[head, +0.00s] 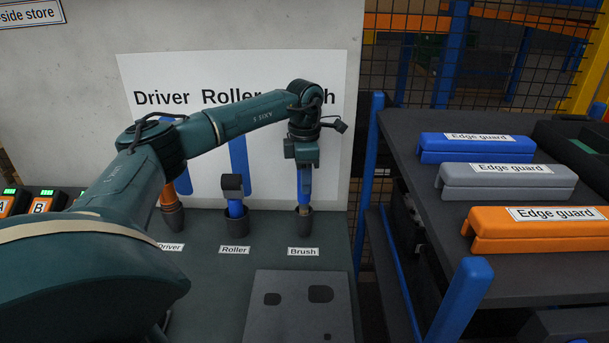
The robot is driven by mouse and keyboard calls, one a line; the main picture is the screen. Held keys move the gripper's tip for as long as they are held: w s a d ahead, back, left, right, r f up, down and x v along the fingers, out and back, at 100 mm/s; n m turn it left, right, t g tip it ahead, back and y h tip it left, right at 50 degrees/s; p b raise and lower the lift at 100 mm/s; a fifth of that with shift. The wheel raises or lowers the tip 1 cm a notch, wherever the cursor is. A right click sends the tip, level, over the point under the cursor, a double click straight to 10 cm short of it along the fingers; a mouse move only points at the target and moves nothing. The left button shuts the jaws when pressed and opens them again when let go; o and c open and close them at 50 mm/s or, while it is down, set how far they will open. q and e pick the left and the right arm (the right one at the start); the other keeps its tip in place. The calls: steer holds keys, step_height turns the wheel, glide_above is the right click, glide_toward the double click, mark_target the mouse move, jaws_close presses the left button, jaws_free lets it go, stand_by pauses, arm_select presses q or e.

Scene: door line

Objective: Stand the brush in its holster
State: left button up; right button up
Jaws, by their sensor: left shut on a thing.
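My left gripper (304,167) points down and is shut on the upper part of the brush (305,186), which has a blue handle. The brush is upright, and its lower end is at the mouth of the dark cup-shaped holster (304,226) behind the "Brush" label (303,251). The lower end looks to be inside the cup, but how deep I cannot tell. My right gripper is not in view.
The roller (236,208) stands in its holster (236,226) to the left, and the driver (170,198) further left. A grey foam tray (300,300) lies in front. A cart (420,140) at right holds blue, grey and orange edge guards.

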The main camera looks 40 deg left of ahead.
arm_select(q)
steer(key=shift+f+b, duration=1.2)
steer(key=shift+f, duration=1.35)
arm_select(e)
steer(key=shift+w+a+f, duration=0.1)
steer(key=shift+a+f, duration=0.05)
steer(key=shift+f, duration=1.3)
arm_select(q)
steer(key=o, duration=1)
steer(key=shift+o, duration=0.2)
steer(key=shift+r, duration=0.55)
step_height(320, 180, up, 13)
steer(key=shift+f, duration=0.2)
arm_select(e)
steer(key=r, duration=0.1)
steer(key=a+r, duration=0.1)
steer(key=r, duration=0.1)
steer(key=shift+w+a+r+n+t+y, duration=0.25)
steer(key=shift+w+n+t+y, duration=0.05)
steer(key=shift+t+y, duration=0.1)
